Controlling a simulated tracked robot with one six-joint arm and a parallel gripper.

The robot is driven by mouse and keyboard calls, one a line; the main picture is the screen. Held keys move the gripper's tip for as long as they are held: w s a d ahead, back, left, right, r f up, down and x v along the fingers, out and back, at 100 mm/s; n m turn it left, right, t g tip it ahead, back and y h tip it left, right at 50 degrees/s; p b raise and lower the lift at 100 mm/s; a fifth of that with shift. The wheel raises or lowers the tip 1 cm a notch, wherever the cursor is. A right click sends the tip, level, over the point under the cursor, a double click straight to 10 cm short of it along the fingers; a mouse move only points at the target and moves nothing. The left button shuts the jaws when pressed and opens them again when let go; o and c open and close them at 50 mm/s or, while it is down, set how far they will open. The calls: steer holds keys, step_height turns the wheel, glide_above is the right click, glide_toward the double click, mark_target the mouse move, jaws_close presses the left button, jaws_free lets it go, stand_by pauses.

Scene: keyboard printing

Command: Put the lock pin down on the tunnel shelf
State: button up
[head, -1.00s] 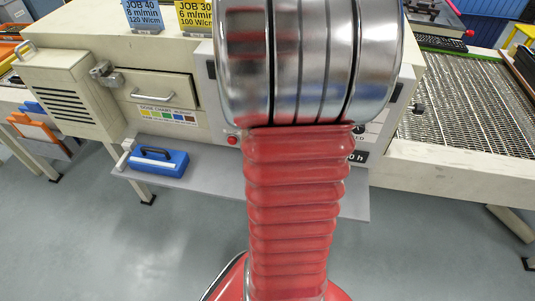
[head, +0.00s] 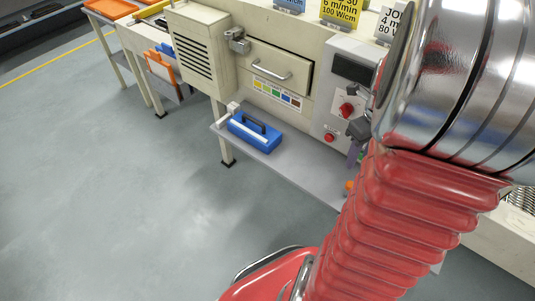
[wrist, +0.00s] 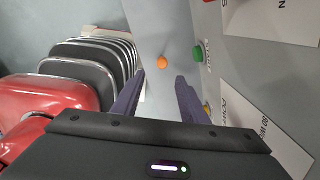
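An orange knob, apparently the lock pin's head, shows on the grey shelf beyond my fingertips in the wrist view (wrist: 162,62). In the head view the orange piece (head: 349,186) is partly hidden by my arm, and no pin shaft can be made out. My gripper (wrist: 160,78) has its two purple fingers apart with nothing seen between them. In the head view my gripper (head: 356,150) is above the orange piece, in front of the tunnel's control panel. The tunnel shelf (head: 290,165) runs along the machine's front.
A blue case (head: 255,132) with a dark handle lies on the shelf's left part. A red knob (head: 347,110) and red button (head: 329,137) are on the panel; a green button (wrist: 198,52) is close right of my fingers. Open floor lies left.

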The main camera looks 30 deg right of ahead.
steer(key=w+a+r+n+t+h, duration=0.1)
steer(key=w+a+r+n, duration=0.3)
steer(key=a+n, duration=0.45)
steer(key=w+a+r+n+t, duration=0.1)
steer(key=w+a+r+n, duration=0.1)
steer(key=a+r+n, duration=0.5)
steer(key=s+a+r+n+t, duration=0.1)
steer(key=a+n, duration=0.6)
steer(key=n, duration=0.3)
steer(key=s+a+r+n+t+y, duration=0.1)
steer(key=s+a+r+n+t, duration=0.1)
steer(key=a+n, duration=0.6)
steer(key=shift+s+a+r+n, duration=0.2)
steer(key=shift+s+n, duration=0.1)
steer(key=shift+n, duration=0.95)
steer(key=shift+c, duration=0.6)
